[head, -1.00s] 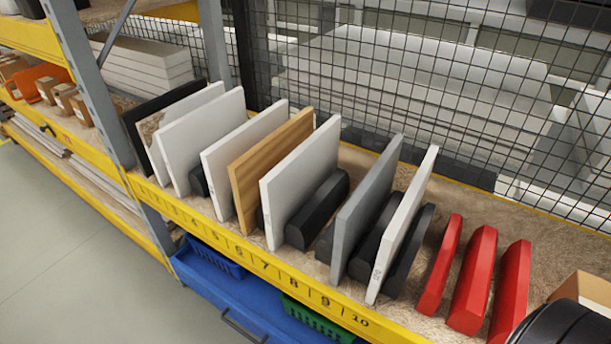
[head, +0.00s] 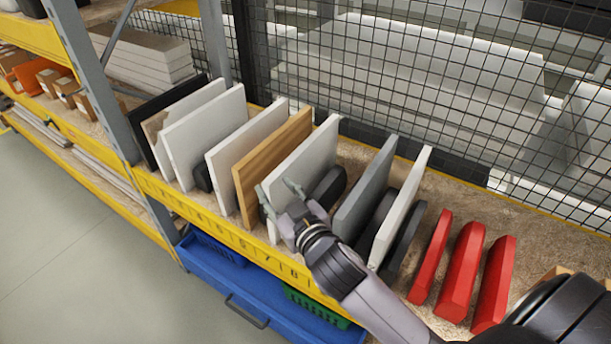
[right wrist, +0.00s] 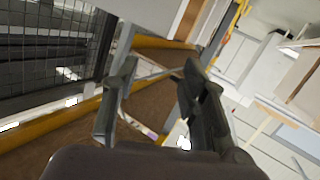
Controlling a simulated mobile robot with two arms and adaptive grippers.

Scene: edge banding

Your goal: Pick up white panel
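Several white panels stand upright in a row on the shelf. One white panel (head: 309,155) stands just right of the wood-grain panel, near marks 7 and 8. My right gripper (head: 277,194) is at this panel's front edge, with its fingers spread and hiding part of it. The two fingers also show apart in the right wrist view (right wrist: 158,98); I cannot tell whether either touches the panel. Other white panels stand to the left (head: 205,135) (head: 245,145) and to the right (head: 402,208). My left gripper is not in view.
A wood-grain panel (head: 270,160) and a grey panel (head: 366,190) flank the white panel. Black blocks (head: 330,185) stand between panels. Red dividers (head: 462,270) stand at right. A yellow beam (head: 215,233) runs along the shelf front, and wire mesh (head: 400,90) stands behind.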

